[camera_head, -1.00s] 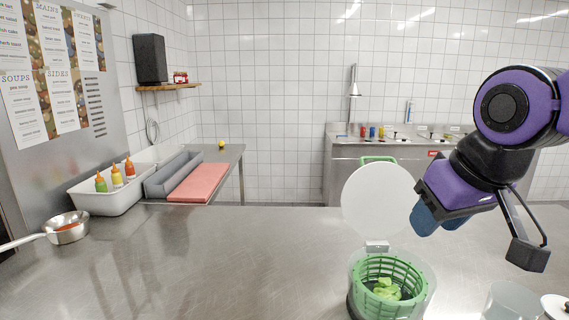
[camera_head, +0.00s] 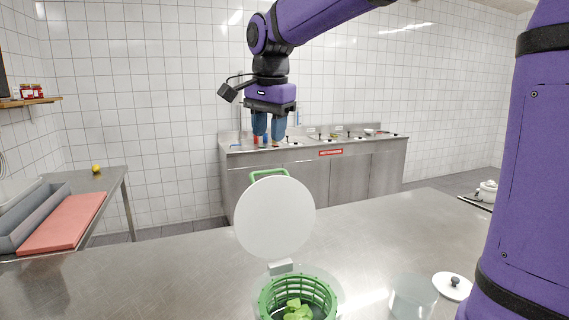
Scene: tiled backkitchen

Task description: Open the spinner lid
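The salad spinner stands on the steel counter in front of me. Its white round lid (camera_head: 274,218) is upright, tilted back on its hinge, with a green handle on its far side. The green basket (camera_head: 264,300) below is uncovered and holds green lettuce (camera_head: 298,311). The spinner's lower part is cut off by the frame's bottom edge. My gripper (camera_head: 269,140) hangs above the raised lid, pointing down, apart from it. Its two blue fingers are spread with a gap between them and hold nothing.
A clear container (camera_head: 412,297) and a white lid with a dark knob (camera_head: 453,286) are right of the spinner. A white pot (camera_head: 487,191) stands at the far right. The counter (camera_head: 150,285) left of the spinner is clear. A red cutting board (camera_head: 62,223) lies at left.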

